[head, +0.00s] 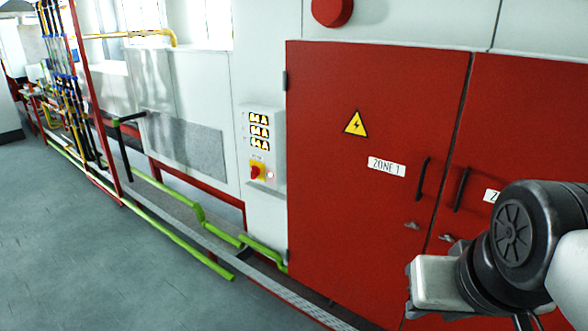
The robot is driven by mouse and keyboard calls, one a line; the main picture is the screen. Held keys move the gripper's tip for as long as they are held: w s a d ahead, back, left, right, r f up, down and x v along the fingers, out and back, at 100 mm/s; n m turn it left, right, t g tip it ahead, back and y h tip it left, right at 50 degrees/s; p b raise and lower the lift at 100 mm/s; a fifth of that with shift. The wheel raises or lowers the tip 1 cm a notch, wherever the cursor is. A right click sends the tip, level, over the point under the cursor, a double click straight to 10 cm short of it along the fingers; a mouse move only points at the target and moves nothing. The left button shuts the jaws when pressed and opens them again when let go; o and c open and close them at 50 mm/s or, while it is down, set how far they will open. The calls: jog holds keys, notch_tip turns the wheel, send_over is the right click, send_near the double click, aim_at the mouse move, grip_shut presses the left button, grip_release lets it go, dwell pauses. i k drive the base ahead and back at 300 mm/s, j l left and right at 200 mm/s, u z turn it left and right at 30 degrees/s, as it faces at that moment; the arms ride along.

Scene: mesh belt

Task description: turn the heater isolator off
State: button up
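A small panel (248,148) on the pale wall, left of the red cabinet, carries several dark displays with lit yellow digits. Below the displays is a red rotary knob (255,172) on a yellow plate, which looks like the isolator. The knob's exact position is too small to read. A small pale light or button (270,175) sits right of it. My arm shows at the lower right in front of the cabinet, well to the right of the knob. My gripper's fingers are not in view.
Red double cabinet doors (330,180) marked ZONE 1, with dark handles and a yellow warning triangle (355,124), fill the right. Green pipes (190,205) run low along the wall. A red frame with dark hoses (75,90) stands at left. The grey floor (90,260) is clear.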

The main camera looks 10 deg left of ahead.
aim_at(255, 171)
jog(key=u, duration=0.8)
jog(key=i+j, duration=0.45)
jog(key=i, duration=0.2)
jog(key=i+j, duration=0.45)
jog(key=i, duration=0.25)
jog(key=i+j+z, duration=0.1)
jog(key=i+j, duration=0.35)
jog(key=i, duration=0.2)
jog(key=i+j, duration=0.5)
jog(key=i, duration=0.15)
